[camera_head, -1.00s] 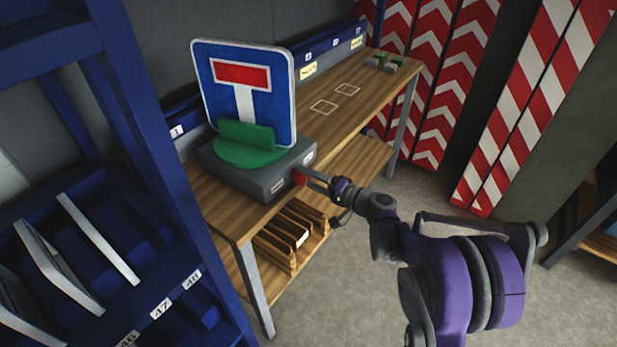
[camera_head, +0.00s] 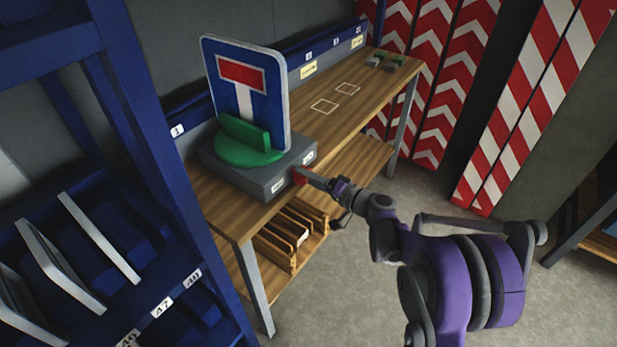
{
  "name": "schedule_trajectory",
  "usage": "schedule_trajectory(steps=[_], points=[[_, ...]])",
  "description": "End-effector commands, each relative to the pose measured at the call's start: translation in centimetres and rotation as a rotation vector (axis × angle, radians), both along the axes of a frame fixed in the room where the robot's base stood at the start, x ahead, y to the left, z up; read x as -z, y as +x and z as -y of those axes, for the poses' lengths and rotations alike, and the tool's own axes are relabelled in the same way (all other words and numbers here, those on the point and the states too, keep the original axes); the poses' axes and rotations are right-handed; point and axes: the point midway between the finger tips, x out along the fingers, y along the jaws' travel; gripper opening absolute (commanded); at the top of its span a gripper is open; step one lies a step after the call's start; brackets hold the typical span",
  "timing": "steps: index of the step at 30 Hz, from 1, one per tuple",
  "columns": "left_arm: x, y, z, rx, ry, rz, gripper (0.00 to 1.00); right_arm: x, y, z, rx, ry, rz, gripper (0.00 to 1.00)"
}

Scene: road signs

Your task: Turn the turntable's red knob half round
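The turntable has a grey base (camera_head: 262,180) on the wooden bench, with a round green plate (camera_head: 233,153) on top. A blue road sign (camera_head: 246,92) with a red bar and white stem stands upright in the green holder, turned at an angle to the base. The red knob (camera_head: 299,176) is on the base's right front side. My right gripper (camera_head: 306,178) is at the knob, its fingers shut around it and partly hiding it. My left gripper is not in view.
The bench top (camera_head: 318,125) is clear to the right, with white outlined squares and small green-and-grey clamps (camera_head: 385,63) at the far end. A blue shelf rack (camera_head: 150,150) stands close on the left. Red-and-white striped boards (camera_head: 440,80) lean behind.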

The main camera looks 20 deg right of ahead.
Motion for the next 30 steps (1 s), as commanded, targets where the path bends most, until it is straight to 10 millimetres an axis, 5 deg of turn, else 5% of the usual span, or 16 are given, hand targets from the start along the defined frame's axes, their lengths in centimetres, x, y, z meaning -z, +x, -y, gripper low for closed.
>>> schedule_trajectory(steps=[5, 17, 30], points=[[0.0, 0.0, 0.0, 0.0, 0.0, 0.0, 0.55, 0.0, 0.0, 0.0, 0.0, 0.0, 0.0, 0.96], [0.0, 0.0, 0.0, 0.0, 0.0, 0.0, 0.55, -0.1, -0.7, 0.7, 0.002, 0.001, 0.0, 0.96], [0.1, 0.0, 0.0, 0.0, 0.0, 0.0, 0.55, -0.7, -7.3, 5.5, 0.004, 0.0, -0.001, 0.96]])
